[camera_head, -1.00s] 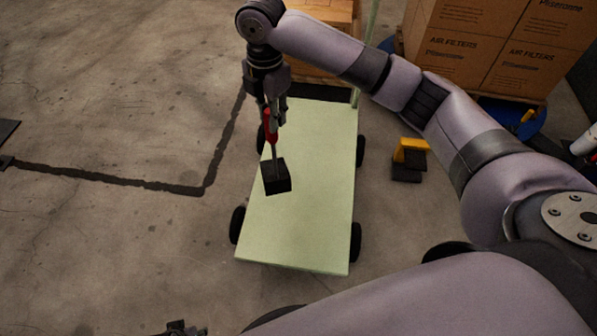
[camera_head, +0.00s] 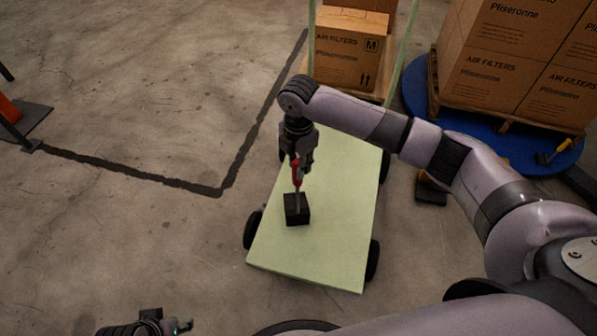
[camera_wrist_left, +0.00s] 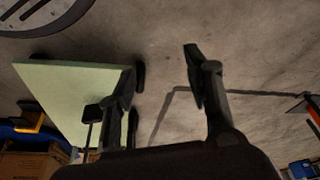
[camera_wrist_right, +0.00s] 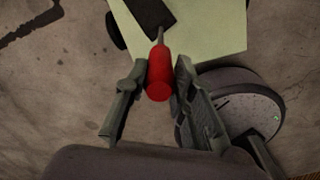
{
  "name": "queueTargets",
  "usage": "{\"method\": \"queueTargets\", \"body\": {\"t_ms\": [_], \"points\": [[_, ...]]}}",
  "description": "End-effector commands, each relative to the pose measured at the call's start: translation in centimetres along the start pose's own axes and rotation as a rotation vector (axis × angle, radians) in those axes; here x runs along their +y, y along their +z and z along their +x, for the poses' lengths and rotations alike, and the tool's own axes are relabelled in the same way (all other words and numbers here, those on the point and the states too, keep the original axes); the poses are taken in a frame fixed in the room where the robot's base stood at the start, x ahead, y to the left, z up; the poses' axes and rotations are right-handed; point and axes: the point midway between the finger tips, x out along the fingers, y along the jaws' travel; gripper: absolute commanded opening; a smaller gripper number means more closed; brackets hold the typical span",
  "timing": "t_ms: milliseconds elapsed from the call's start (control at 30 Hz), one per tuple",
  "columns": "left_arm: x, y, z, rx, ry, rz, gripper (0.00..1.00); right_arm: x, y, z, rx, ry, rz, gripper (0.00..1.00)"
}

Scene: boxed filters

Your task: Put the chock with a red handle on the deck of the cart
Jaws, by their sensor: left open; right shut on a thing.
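The chock is a black block (camera_head: 297,210) on a thin rod with a red handle (camera_head: 297,173). My right gripper (camera_head: 299,160) is shut on the red handle, with the block hanging below it. In the right wrist view the red handle (camera_wrist_right: 159,75) sits between the fingers and the black block (camera_wrist_right: 151,17) is beyond it. The block is over the pale green deck of the cart (camera_head: 335,230), near its left edge; I cannot tell whether it touches. My left gripper (camera_head: 185,326) is low at the bottom left, open and empty, as the left wrist view (camera_wrist_left: 165,85) shows.
A second chock with a yellow handle (camera_head: 431,188) stands on the floor right of the cart. Boxes of air filters (camera_head: 350,50) stand behind the cart, and more boxes (camera_head: 490,70) sit on a pallet over a blue disc (camera_head: 520,150).

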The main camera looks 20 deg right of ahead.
Motion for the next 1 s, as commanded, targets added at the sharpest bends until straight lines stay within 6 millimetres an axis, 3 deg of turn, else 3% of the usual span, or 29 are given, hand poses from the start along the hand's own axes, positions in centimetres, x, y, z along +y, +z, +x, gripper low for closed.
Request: {"method": "queueTargets", "body": {"t_ms": [233,633,667,1000], "points": [[-0.1,0.0,-2.6,0.015,-0.003,-0.001,0.46,0.0,0.0,2.8,0.000,0.001,0.001,0.00],[-0.1,-0.1,-3.0,0.016,-0.003,-0.002,0.46,0.0,-0.1,3.1,0.000,0.002,0.000,0.00],[-0.1,0.0,-2.9,0.015,-0.003,-0.002,0.46,-0.1,-0.1,3.4,0.000,-0.002,0.000,0.24],[-0.1,0.0,-2.9,0.015,-0.003,-0.002,0.46,-0.1,0.0,3.3,0.000,-0.002,0.000,0.43]]}}
